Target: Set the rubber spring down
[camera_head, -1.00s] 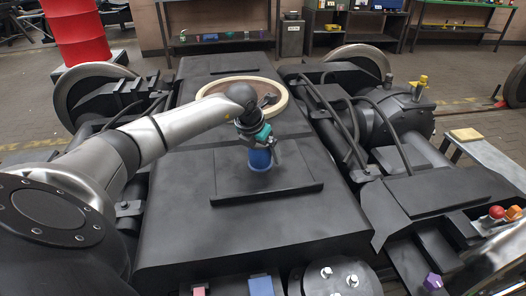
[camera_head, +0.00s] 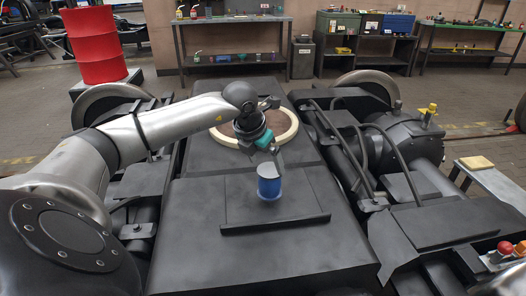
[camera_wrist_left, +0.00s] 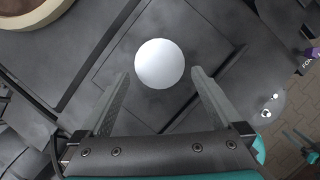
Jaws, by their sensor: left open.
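The rubber spring (camera_head: 269,184) is a blue cylinder with a pale top. It stands upright on the raised dark plate (camera_head: 240,206) of the bogie in the head view. In the left wrist view its round white top (camera_wrist_left: 159,63) shows just beyond and between my fingers. My left gripper (camera_head: 276,154) is above and behind the spring, apart from it in the head view. Its two fingers (camera_wrist_left: 158,85) are spread wide and hold nothing.
A cream ring with a brown centre (camera_head: 287,133) lies on the bogie behind my left gripper. Black hoses and a motor housing (camera_head: 408,146) are at the right. A red drum (camera_head: 96,45) stands at the back left. The dark top in front of the plate is clear.

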